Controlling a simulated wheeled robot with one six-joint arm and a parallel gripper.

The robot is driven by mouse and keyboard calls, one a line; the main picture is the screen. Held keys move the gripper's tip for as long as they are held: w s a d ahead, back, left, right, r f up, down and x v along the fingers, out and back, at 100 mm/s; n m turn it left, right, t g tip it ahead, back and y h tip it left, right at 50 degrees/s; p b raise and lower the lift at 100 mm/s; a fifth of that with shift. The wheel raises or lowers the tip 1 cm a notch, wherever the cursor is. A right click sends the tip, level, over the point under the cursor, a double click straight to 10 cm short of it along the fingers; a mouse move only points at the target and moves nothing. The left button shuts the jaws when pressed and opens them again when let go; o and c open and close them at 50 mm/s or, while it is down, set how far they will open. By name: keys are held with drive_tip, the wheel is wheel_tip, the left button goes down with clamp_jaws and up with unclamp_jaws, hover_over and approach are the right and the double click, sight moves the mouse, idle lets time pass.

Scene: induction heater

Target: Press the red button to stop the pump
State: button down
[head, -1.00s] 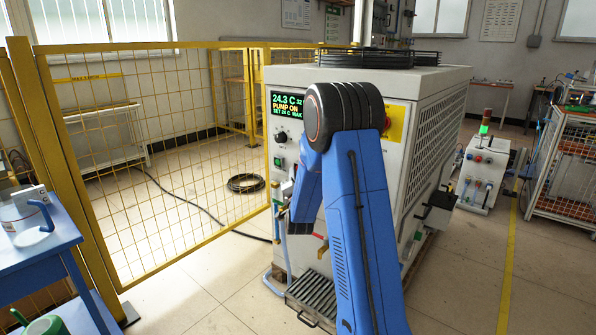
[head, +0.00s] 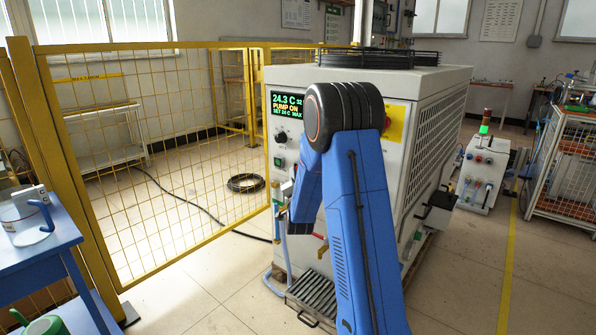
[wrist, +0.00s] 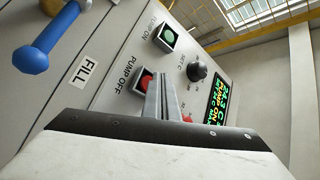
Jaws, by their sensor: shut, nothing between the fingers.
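The red button (wrist: 146,79), labelled PUMP OFF, sits in a square dark frame on the pale heater panel in the wrist view. My gripper (wrist: 164,80) is shut and empty. Its narrow grey fingertips overlap the right side of the red button in that view; I cannot tell whether they touch it. The green PUMP ON button (wrist: 168,38) is above it. The display (head: 288,104) reads 24.3 C and PUMP ON. In the head view my blue arm stands before the heater (head: 440,85) and hides the gripper and red button.
A black knob (wrist: 197,69) is to the right of the buttons. A blue-handled valve (wrist: 45,45) is near the FILL label (wrist: 86,71). A yellow mesh fence (head: 150,150) stands left of the heater, and a blue table (head: 35,250) at far left.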

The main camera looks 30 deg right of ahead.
drive_tip(key=shift+d, duration=0.1)
idle(0.6)
drive_tip(key=shift+w+d, duration=0.15)
drive_tip(key=shift+d, duration=0.2)
drive_tip(key=shift+w+d, duration=0.15)
drive_tip(key=shift+d, duration=0.3)
idle(0.8)
drive_tip(key=shift+a, duration=0.2)
drive_tip(key=shift+s+a, duration=0.3)
drive_tip(key=shift+a, duration=0.35)
drive_tip(key=shift+a, duration=0.1)
drive_tip(key=shift+s+a, duration=0.3)
drive_tip(key=shift+a, duration=0.45)
drive_tip(key=shift+s+a, duration=0.25)
drive_tip(key=shift+a, duration=0.5)
drive_tip(key=shift+s+a, duration=0.3)
drive_tip(key=shift+a, duration=0.45)
drive_tip(key=s+a, duration=0.3)
drive_tip(key=a, duration=0.7)
drive_tip(key=shift+s+a, duration=0.2)
drive_tip(key=shift+s, duration=0.2)
